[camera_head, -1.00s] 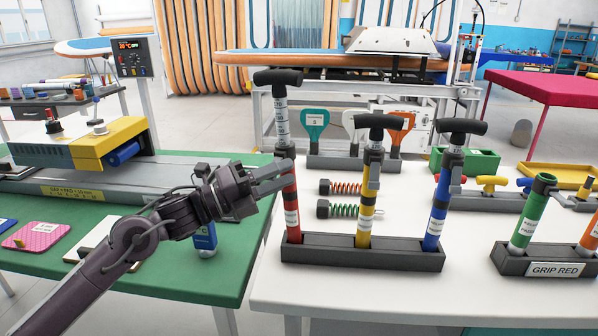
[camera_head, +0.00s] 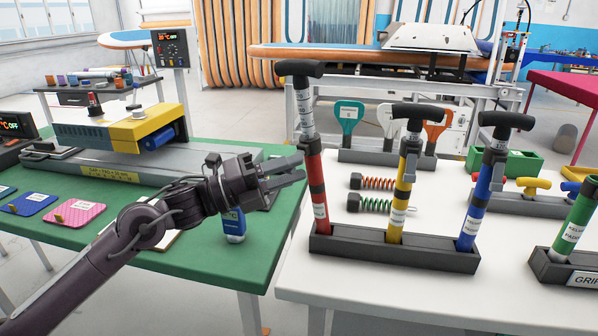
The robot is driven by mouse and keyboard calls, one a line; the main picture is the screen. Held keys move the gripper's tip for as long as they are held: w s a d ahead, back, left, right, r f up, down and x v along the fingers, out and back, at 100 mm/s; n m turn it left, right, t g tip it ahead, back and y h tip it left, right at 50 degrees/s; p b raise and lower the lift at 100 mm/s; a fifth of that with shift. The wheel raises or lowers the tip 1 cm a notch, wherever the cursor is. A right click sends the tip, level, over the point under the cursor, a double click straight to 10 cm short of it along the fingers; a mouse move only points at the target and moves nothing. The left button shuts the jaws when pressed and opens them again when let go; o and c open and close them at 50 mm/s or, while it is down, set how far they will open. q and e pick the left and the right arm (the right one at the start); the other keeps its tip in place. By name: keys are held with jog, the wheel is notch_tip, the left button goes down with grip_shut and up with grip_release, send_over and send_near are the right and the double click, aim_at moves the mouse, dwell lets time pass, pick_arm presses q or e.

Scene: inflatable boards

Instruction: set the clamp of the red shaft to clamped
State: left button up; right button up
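The red shaft (camera_head: 316,190) stands in the left slot of a dark rack (camera_head: 350,247), with a black T-handle (camera_head: 299,69) on top and a pale upper tube. A dark collar (camera_head: 310,143) sits where the tube meets the red part; I cannot make out its clamp lever or setting. My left gripper (camera_head: 296,170) is just left of the red shaft, below the collar, its fingers pointing right. The fingers look parted with nothing between them; I cannot tell whether the tips touch the shaft. My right gripper is not in view.
A yellow shaft (camera_head: 399,198) and a blue shaft (camera_head: 476,208) share the rack, each with a grey clamp near the top. Two springs (camera_head: 376,204) lie behind the rack. A green table (camera_head: 190,268) is at left. The white table's front edge is clear.

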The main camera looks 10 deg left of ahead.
pick_arm(q)
jog(key=shift+r+b+v, duration=0.15)
jog(key=shift+b+v, duration=0.7)
jog(key=shift+v, duration=0.55)
jog(key=shift+r+b+v, duration=0.15)
jog(key=shift+b+v, duration=0.65)
jog(key=shift+v, duration=0.65)
